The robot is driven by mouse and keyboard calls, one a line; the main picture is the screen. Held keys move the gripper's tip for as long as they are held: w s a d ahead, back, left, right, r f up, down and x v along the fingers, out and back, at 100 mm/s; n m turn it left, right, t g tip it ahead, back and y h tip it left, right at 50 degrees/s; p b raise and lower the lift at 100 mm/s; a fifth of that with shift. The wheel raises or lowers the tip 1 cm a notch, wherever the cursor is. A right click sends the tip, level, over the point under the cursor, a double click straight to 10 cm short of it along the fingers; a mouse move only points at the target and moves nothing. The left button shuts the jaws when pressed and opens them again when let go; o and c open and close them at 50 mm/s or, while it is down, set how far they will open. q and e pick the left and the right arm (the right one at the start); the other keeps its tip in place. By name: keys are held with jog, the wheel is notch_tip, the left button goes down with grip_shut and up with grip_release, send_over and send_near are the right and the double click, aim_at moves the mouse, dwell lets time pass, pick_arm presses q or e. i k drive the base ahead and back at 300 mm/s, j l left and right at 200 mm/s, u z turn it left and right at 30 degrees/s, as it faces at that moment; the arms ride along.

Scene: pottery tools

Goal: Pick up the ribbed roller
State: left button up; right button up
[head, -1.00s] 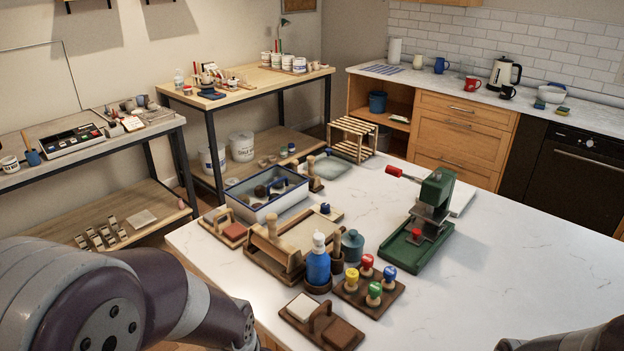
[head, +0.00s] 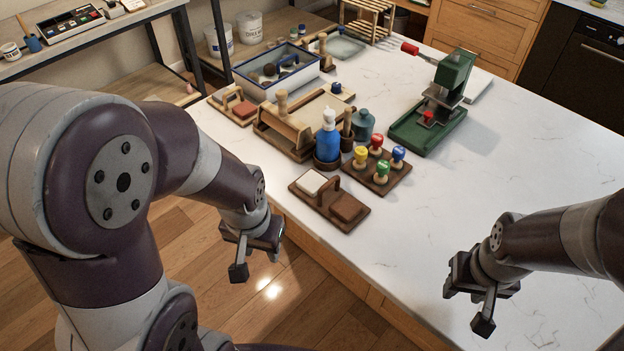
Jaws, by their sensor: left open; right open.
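I cannot single out the ribbed roller with certainty, as no ribbing is clear at this size. A wooden tool with an upright handle (head: 283,104) stands at the left of a wooden tray (head: 312,108) on the white table, and it may be the roller. My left gripper (head: 257,262) is open and empty, beyond the table's near left edge and over the floor, well short of the tray. My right gripper (head: 467,307) is open and empty over the table's near right part, far from the tools.
A blue bottle (head: 328,142), a stamp rack (head: 391,180) with coloured knobs and a brown block holder (head: 318,205) stand in front of the tray. Behind it is a tool bin (head: 301,78). A green press (head: 425,128) stands at right. The white table (head: 520,170) is clear at right.

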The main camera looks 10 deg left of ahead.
aim_at(322, 36)
jog(key=i+j+u, duration=0.1)
jog(key=j, duration=0.2)
jog(key=i+j+u, duration=0.1)
jog(key=j, duration=0.25)
jog(key=i+j+u, duration=0.8)
jog(key=j, duration=0.2)
jog(key=i+j+u, duration=0.3)
jog(key=u, duration=0.15)
jog(key=i+j+u, duration=0.25)
jog(key=i+u, duration=0.15)
jog(key=i+z, duration=0.15)
jog(key=i, duration=0.3)
jog(key=i+j+z, duration=0.15)
jog(key=i, duration=0.3)
jog(key=i+j+z, duration=0.1)
jog(key=i, duration=0.35)
jog(key=i+z, duration=0.15)
jog(key=z, duration=0.25)
jog(key=i+z, duration=0.1)
jog(key=z, duration=0.35)
jog(key=i+z, duration=0.15)
jog(key=z, duration=0.25)
jog(key=i+j+z, duration=0.1)
jog(key=z, duration=0.3)
jog(key=i+j+z, duration=0.1)
jog(key=z, duration=0.3)
